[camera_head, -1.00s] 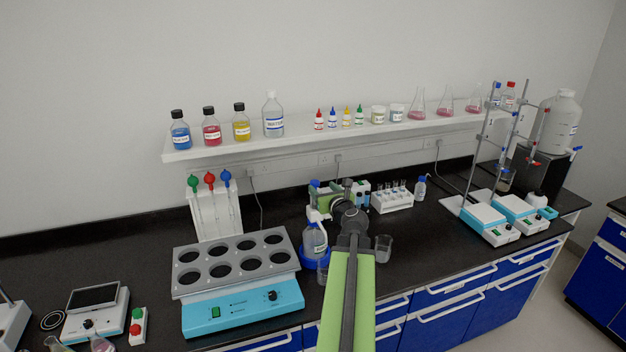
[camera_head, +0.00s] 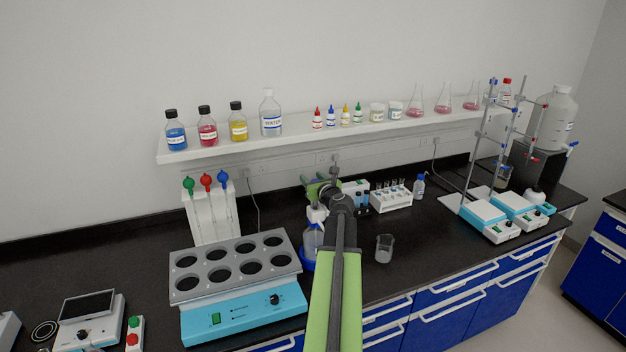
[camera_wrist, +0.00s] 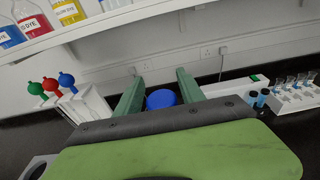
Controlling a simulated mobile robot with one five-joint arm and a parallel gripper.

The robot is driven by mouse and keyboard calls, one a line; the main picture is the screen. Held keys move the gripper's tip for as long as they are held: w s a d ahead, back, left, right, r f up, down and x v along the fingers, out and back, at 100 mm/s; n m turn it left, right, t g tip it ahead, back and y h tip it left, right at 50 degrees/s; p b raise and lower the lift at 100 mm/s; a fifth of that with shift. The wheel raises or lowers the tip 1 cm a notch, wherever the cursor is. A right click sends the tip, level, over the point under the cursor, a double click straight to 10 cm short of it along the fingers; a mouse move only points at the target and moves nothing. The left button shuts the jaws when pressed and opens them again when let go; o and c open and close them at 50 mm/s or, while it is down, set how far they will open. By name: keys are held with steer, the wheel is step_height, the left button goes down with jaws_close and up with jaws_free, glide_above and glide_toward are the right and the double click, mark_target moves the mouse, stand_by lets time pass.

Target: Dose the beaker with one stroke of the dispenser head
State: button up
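The dispenser bottle (camera_head: 311,241) stands upright in a blue base left of my arm, with a white head (camera_head: 317,213) on top. My gripper (camera_head: 320,187) is at the top of the dispenser. In the wrist view, the head's round blue knob (camera_wrist: 161,99) shows between and just beyond the two green fingers of my gripper (camera_wrist: 160,88). The fingers are wide apart, with clear gaps beside the knob. A clear glass beaker (camera_head: 384,249) stands on the bench right of my arm. My arm hides the bench right beside the dispenser's base.
A teal heating block with round wells (camera_head: 240,270) stands close left of the dispenser. A pipette stand (camera_head: 210,210) is behind it. A white tube rack (camera_head: 390,196) stands at the back right. The shelf (camera_head: 300,135) with bottles runs above. Bench around the glass beaker is clear.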

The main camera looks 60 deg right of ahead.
jaws_close()
